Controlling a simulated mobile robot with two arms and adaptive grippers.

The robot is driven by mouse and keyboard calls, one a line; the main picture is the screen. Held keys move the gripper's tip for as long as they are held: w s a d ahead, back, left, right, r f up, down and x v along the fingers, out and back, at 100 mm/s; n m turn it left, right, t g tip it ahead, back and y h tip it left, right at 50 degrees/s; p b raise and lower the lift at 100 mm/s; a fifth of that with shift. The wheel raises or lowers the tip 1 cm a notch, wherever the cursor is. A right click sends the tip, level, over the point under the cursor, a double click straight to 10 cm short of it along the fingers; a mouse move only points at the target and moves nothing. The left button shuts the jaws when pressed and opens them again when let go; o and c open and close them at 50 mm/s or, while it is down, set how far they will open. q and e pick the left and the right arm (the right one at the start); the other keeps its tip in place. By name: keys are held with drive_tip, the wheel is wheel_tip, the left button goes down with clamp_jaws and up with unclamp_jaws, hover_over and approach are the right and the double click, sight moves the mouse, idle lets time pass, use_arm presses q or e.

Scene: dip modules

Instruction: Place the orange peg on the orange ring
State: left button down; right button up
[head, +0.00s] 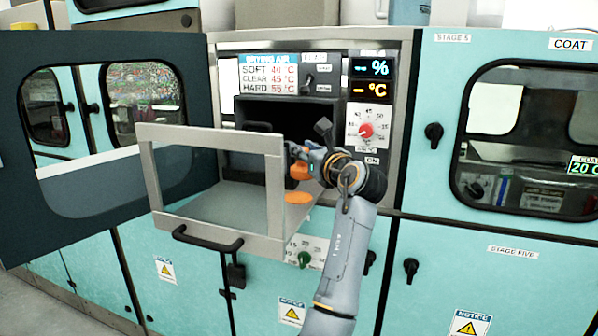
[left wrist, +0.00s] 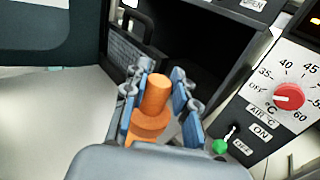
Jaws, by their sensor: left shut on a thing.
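My left gripper (head: 296,150) is shut on the orange peg (head: 300,171), which hangs below the fingers in the head view. In the left wrist view the peg (left wrist: 156,93) stands between the blue finger pads of the left gripper (left wrist: 158,100). A wider orange part shows below it there; I cannot tell whether it belongs to the peg or is the ring. A flat orange ring (head: 298,198) lies on the pulled-out drawer's floor, just below the peg in the head view. My right gripper is not in view.
The metal drawer (head: 215,246) stands open with a framed front and a black handle (head: 208,240). Behind it is the dark machine opening (head: 262,112). A red dial (head: 366,130) is close to the right of my wrist. An open door (head: 95,200) stands at left.

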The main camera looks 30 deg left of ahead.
sight(299, 161)
use_arm(q)
drive_tip(key=f, duration=0.1)
drive_tip(key=w+a+f, duration=0.1)
drive_tip(key=a+f, duration=0.1)
drive_tip(key=shift+w+a+f, duration=0.25)
drive_tip(key=shift+w+f, duration=0.1)
drive_tip(key=shift+f, duration=0.05)
drive_tip(key=shift+f+p, duration=0.35)
drive_tip(key=shift+f, duration=1.25)
drive_tip(key=shift+f, duration=0.1)
drive_tip(key=c, duration=1.1)
unclamp_jaws()
drive_tip(key=shift+o, duration=0.2)
